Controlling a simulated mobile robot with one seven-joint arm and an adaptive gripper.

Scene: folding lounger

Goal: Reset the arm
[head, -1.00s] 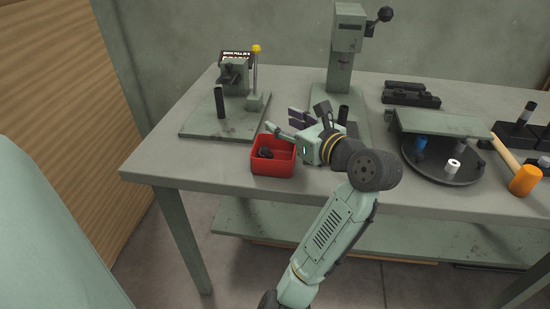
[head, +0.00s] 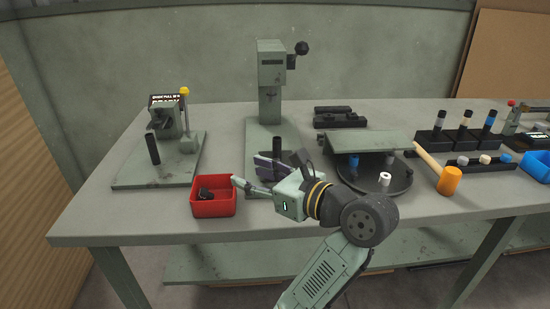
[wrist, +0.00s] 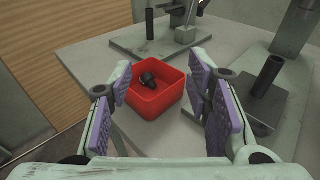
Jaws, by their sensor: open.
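My gripper (head: 250,174) is above the workbench (head: 95,222), at the right side of a small red bin (head: 213,208) in the head view. In the wrist view my gripper (wrist: 165,100) is open, with its purple-padded fingers wide apart and nothing between the pads. The red bin (wrist: 157,105) lies beyond the fingers, with a small black part (wrist: 149,78) inside it. My arm runs from the gripper down to the bottom edge of the head view.
A press (head: 271,80) stands behind my gripper. A fixture with a yellow-knobbed lever (head: 186,115) stands at the left. A dark round turntable (head: 365,183), an orange-headed mallet (head: 449,180) and a blue bin (head: 537,165) are at the right. The bench front left is clear.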

